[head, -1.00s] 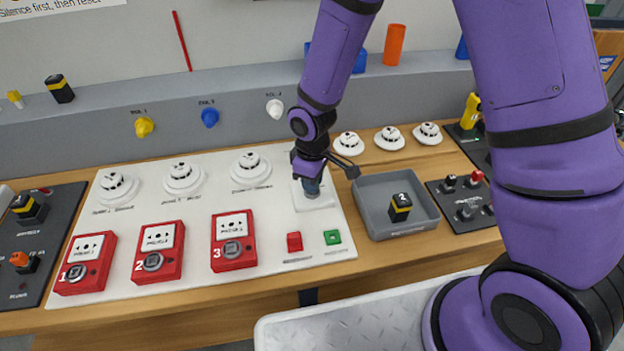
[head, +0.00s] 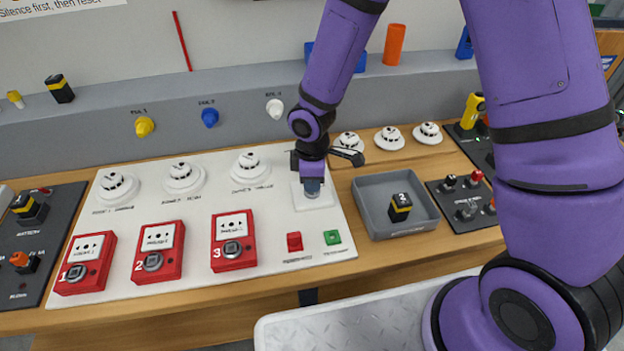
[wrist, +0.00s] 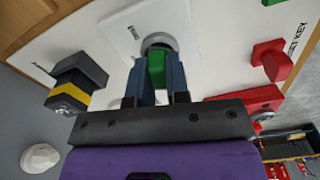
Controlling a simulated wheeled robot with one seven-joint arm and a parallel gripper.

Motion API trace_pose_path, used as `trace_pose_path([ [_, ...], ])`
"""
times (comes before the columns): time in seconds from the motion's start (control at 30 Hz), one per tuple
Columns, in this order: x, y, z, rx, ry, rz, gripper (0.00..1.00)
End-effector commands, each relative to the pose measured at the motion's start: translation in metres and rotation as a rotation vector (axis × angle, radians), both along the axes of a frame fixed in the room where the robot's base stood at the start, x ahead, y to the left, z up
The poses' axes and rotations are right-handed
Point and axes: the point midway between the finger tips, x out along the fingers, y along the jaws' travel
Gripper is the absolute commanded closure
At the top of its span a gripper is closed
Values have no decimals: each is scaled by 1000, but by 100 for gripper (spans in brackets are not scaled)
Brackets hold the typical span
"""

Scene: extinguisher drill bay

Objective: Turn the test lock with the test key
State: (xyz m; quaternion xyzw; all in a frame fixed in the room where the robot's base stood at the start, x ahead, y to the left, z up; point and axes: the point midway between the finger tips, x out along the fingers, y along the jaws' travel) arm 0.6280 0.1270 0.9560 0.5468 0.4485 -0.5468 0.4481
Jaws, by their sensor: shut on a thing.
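My gripper (wrist: 157,85) is shut on a green test key (wrist: 157,68), with one blue finger on each side. The key's far end meets the round grey test lock (wrist: 159,42) on a small white plate; it looks seated, but the fingers hide much of the joint. In the head view my gripper (head: 312,188) points down at the lock's white plate (head: 325,202), right of the third smoke detector. The key is hidden there by my fingers. I cannot tell how far the lock is turned.
A grey tray (head: 376,232) holds a black-yellow block (head: 400,207). Red call points (head: 233,240) line the panel's front. A black-yellow part (wrist: 75,90) shows near my gripper in the wrist view.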

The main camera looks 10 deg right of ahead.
Motion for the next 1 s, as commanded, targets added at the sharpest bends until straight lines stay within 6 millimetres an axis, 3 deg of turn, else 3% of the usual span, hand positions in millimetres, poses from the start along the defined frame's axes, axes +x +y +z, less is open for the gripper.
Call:
trace_pose_path([
  [0.3,0,0,0,0,1,193,100],
  [0.57,0,0,0,-1,1,215,100],
  [0.77,0,0,0,0,1,384,100],
  [0.97,0,0,0,-1,1,403,100],
  [1.0,0,0,0,-1,1,402,77],
])
